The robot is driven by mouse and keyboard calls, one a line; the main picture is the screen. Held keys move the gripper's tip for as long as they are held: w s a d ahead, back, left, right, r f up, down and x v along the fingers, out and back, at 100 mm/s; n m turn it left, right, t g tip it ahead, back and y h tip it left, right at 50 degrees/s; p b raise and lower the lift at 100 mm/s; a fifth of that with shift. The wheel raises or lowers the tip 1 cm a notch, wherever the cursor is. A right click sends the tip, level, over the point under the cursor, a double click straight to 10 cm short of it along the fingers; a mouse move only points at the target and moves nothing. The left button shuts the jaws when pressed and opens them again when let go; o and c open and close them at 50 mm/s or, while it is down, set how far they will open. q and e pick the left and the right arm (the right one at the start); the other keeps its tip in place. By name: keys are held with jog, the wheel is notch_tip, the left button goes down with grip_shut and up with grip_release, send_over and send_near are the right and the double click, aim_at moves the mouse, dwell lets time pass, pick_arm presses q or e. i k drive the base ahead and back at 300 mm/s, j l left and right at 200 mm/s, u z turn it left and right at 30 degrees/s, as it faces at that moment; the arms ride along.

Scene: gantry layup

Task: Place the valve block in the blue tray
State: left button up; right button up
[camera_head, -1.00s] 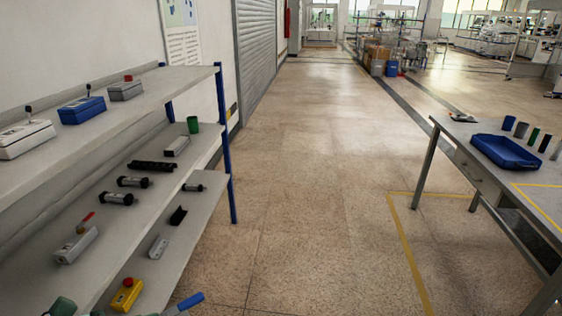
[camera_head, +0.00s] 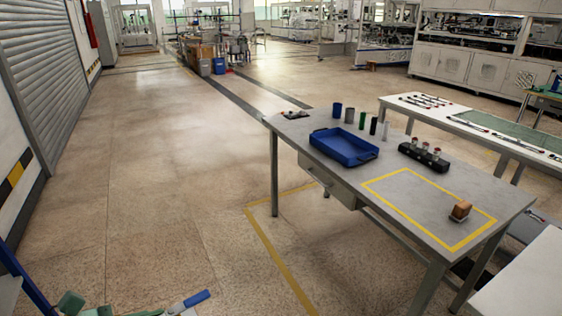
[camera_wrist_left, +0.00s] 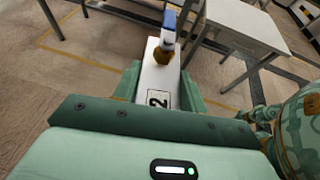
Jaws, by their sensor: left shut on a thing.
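The valve block (camera_wrist_left: 158,82) is a pale block marked "2", with a brass fitting and a blue lever. My left gripper (camera_wrist_left: 155,95) is shut on it in the left wrist view. In the head view the blue lever (camera_head: 196,298) and part of the block show at the bottom left, beside the green fingers of my left gripper (camera_head: 95,309). The blue tray (camera_head: 345,147) sits on the grey table at the right, well away from the gripper, and looks empty. My right gripper is in neither view.
The grey table (camera_head: 415,197) holds several small cylinders (camera_head: 362,120) behind the tray, a black block with knobs (camera_head: 424,158), and a brown item (camera_head: 460,210) inside a yellow taped rectangle. Open floor (camera_head: 160,220) lies between me and the table.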

aim_at(346, 149)
jog(key=i+j, duration=0.1)
jog(key=i, duration=0.7)
jog(key=i+j, duration=0.1)
jog(key=i, duration=0.75)
jog(key=i+j, duration=0.1)
jog(key=i, duration=0.7)
jog(key=i+z, duration=0.15)
jog(key=z, duration=0.25)
jog(key=i+z, duration=0.1)
jog(key=z, duration=0.3)
jog(key=i+j+z, duration=0.15)
jog(key=z, duration=0.3)
jog(key=i+j+z, duration=0.1)
jog(key=z, duration=0.3)
jog(key=i+j+z, duration=0.1)
jog(key=z, duration=0.3)
jog(key=k+j, duration=0.05)
jog(key=j, duration=0.05)
